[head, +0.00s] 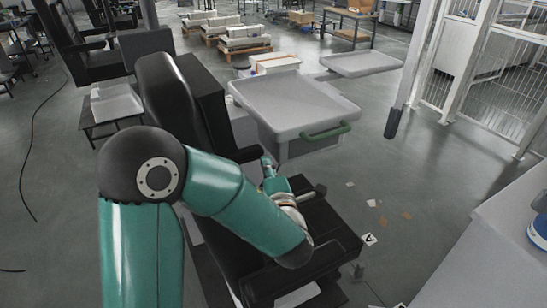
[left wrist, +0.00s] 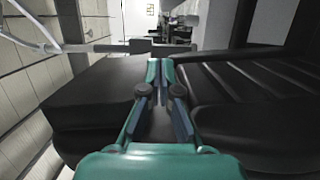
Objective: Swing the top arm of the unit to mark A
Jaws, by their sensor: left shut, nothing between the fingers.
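A grey tray unit (head: 290,100) with a green handle (head: 325,133) on its near right edge stands beyond my arm. A second, flatter grey tray (head: 360,64) is behind it to the right. My left gripper (head: 266,162) is just below and left of the handle, apart from it, over a black padded chair (head: 205,100). In the left wrist view its fingers (left wrist: 164,68) are together and empty, with black padding (left wrist: 95,95) on both sides. A small white floor card (head: 369,239) bears a dark mark that could be a turned letter. My right gripper is out of view.
A white counter (head: 490,240) fills the right front, with a blue and white object (head: 540,225) at its edge. A pale post (head: 415,60) and railings stand to the right. Pallets with boxes (head: 245,40) are at the back. Open floor lies right of the tray.

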